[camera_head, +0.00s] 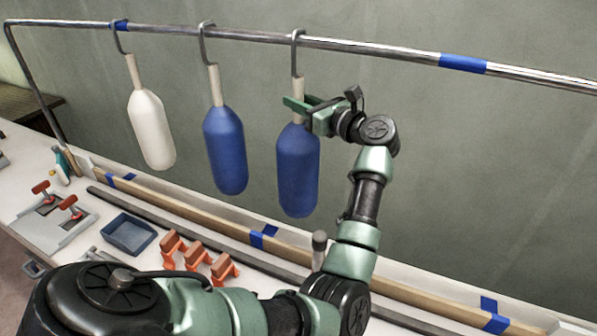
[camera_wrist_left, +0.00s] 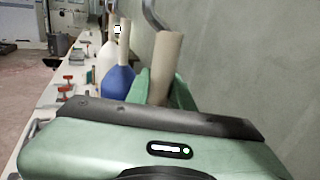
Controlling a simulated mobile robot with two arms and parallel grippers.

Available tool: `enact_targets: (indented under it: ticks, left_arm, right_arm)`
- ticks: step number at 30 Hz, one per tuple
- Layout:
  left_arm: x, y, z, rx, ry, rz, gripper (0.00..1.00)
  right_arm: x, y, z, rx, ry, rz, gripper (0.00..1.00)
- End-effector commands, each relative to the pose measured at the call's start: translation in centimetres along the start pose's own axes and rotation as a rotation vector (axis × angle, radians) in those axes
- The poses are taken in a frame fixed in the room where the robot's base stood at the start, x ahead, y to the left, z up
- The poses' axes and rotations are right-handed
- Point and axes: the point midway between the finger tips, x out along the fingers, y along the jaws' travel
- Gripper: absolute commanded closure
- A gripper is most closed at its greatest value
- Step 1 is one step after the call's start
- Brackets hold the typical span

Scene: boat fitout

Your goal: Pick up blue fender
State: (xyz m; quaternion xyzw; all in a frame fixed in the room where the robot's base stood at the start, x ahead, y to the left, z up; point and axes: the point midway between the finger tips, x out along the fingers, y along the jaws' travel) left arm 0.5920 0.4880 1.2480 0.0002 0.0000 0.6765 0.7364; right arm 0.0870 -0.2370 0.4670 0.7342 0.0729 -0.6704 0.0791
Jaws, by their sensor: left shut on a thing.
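Two blue fenders hang by hooks from the metal rail. The right blue fender (camera_head: 297,172) hangs upright, and my left gripper (camera_head: 298,106) is shut on its top end at the beige neck. In the left wrist view the beige neck (camera_wrist_left: 165,68) stands between the green fingers (camera_wrist_left: 160,90), with the hook above it; the fender's blue body is hidden there. The other blue fender (camera_head: 225,150) hangs to the left, apart from the gripper; it also shows in the left wrist view (camera_wrist_left: 118,82). My right gripper is not in view.
A white fender (camera_head: 151,130) hangs farthest left on the rail (camera_head: 345,45). Below, the bench holds a blue tray (camera_head: 129,234), several orange clamps (camera_head: 197,256) and red-handled toggle clamps (camera_head: 70,208). The rail's right part is free of fenders.

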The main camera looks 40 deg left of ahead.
Motion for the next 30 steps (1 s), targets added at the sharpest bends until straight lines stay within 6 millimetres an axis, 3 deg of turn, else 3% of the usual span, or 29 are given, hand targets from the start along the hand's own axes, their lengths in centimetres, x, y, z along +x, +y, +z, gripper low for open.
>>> enact_targets:
  ticks: [7,30]
  left_arm:
    - [-0.02,0.0,-0.06,0.0,0.001,0.0,1.0]
    - [-0.04,0.0,0.15,-0.002,-0.002,0.0,1.0]
  right_arm:
    - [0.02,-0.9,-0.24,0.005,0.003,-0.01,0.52]
    - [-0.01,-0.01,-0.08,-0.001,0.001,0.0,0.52]
